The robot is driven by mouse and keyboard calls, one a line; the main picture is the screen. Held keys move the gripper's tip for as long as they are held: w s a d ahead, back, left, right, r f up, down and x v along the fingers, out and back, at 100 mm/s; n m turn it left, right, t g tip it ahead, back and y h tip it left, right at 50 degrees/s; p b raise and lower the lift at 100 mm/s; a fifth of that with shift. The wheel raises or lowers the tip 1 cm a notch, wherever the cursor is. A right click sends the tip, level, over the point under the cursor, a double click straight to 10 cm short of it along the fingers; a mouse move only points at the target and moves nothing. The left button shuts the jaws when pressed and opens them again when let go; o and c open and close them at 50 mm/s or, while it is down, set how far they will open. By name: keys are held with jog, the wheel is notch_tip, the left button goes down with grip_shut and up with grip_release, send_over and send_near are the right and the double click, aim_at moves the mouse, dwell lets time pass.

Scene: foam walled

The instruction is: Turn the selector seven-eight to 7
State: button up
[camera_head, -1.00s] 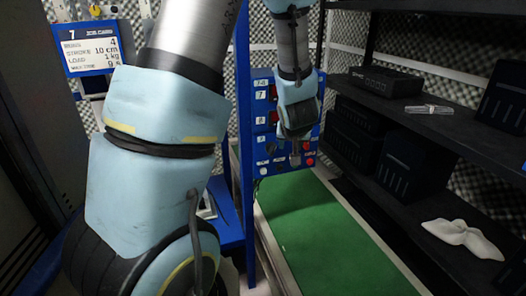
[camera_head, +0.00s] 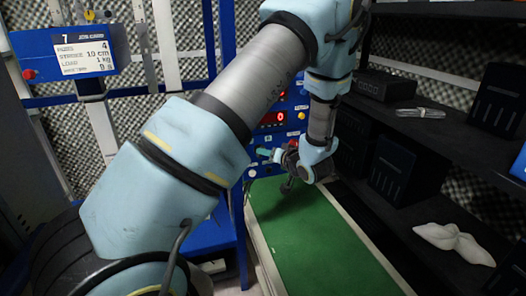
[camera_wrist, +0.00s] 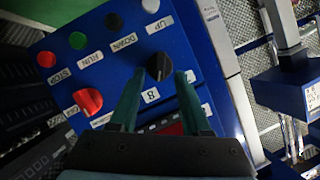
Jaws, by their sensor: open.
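The blue control panel (camera_wrist: 112,50) fills the middle of the wrist view. A black selector knob (camera_wrist: 160,66) on it lies between the two teal fingertips of my gripper (camera_wrist: 160,75). The fingers are open; I cannot tell if they touch the knob. A white label reading 8 (camera_wrist: 151,95) is beside the knob; no 7 label is legible there, and I cannot tell which way the knob points. In the head view my gripper (camera_head: 278,157) is at the lower part of the blue panel (camera_head: 297,117), hiding some of its controls.
The wrist view shows a red knob (camera_wrist: 88,101), a red STOP button (camera_wrist: 46,59), a green RUN button (camera_wrist: 77,40), a black DOWN button (camera_wrist: 114,21) and a white UP button (camera_wrist: 151,6). A green belt (camera_head: 315,240) lies below; a dark shelf (camera_head: 440,140) stands at right.

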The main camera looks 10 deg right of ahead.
jog(key=shift+x, duration=1.75)
grip_shut()
